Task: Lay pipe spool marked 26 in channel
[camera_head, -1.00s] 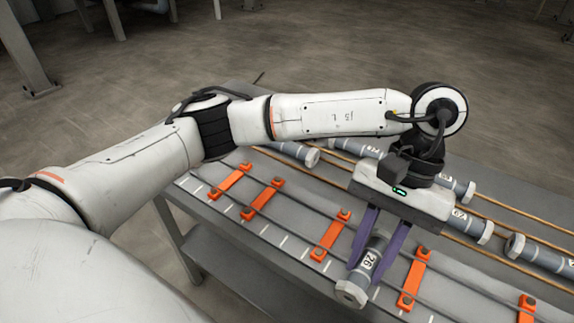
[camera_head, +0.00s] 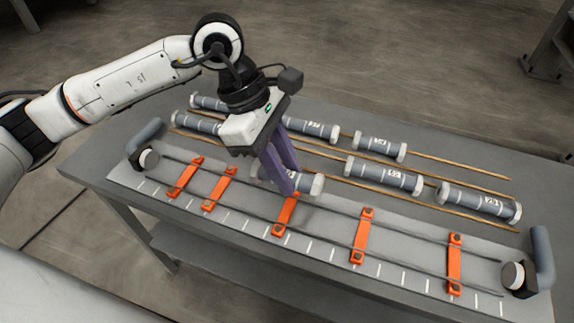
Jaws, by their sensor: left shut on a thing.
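My left gripper (camera_head: 285,178) is shut on a grey pipe spool (camera_head: 304,181) with pale end collars. The purple fingers hide its middle, and its mark is hard to read now; it read 26 in the earlier frame. The spool lies roughly along the length of the channel (camera_head: 330,222), at its back rail near the middle orange bracket. I cannot tell whether it touches the channel. The channel is two dark rails crossed by several orange brackets (camera_head: 365,236) on a pale plate with white tick marks. My right gripper is not in view.
Several other marked grey spools (camera_head: 384,175) lie in two rows between wooden strips (camera_head: 430,168) behind the channel. A grey elbow pipe stands at each channel end, left (camera_head: 146,135) and right (camera_head: 543,258). All rest on a grey table (camera_head: 100,165).

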